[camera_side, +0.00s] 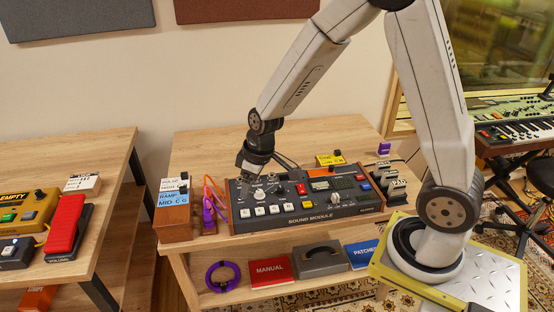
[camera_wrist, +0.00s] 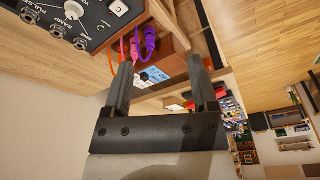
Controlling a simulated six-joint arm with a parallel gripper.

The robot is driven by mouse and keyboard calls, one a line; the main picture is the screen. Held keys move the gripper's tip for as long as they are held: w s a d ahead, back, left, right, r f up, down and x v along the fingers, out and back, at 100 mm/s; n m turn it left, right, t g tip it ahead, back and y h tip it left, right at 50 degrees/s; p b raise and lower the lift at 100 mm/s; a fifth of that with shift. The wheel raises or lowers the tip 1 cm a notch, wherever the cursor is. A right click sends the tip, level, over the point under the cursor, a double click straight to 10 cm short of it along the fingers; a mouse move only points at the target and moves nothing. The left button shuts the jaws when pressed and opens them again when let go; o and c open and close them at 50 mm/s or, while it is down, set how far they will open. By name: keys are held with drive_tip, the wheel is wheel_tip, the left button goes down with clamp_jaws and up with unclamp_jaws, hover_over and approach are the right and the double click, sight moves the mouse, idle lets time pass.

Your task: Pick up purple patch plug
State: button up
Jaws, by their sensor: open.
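A purple patch plug (camera_side: 208,208) stands at the left end of the sound module (camera_side: 300,218), beside the blue-labelled wooden box (camera_side: 173,205). In the wrist view, a purple plug (camera_wrist: 150,38) and a pinkish plug (camera_wrist: 134,46) sit close together, with an orange cable (camera_wrist: 110,55) beside them. My gripper (camera_side: 250,170) is above the left part of the sound module, up and to the right of the purple plug. In the wrist view, my gripper (camera_wrist: 160,66) is open with nothing between its fingers; the plugs show beyond the fingertips.
Orange cables (camera_side: 215,185) rise close to the plug. Knobs and buttons cover the module top. A small purple item (camera_side: 384,147) stands at the back right. A purple cable coil (camera_side: 222,276) and red manual (camera_side: 270,270) are on the lower shelf. The table behind the module is mostly clear.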

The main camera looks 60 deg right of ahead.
drive_tip(key=w+f+n, duration=0.2)
drive_tip(key=w+f, duration=0.3)
drive_tip(key=w, duration=0.2)
drive_tip(key=n+y, duration=0.2)
drive_tip(key=n, duration=0.2)
hover_over(208, 210)
drive_tip(key=s+d, duration=0.2)
wheel_tip(208, 210, down, 8)
drive_tip(key=shift+w+a+f+t, duration=0.2)
drive_tip(key=shift+w+f, duration=0.1)
drive_tip(key=shift+f, duration=0.3)
drive_tip(key=shift+w+a+f+t, duration=0.1)
drive_tip(key=shift+w+a+f, duration=0.15)
drive_tip(key=shift+f, duration=0.3)
drive_tip(key=shift+x, duration=2.55)
drive_tip(key=shift+w, duration=0.1)
drive_tip(key=shift+c, duration=0.2)
clamp_jaws()
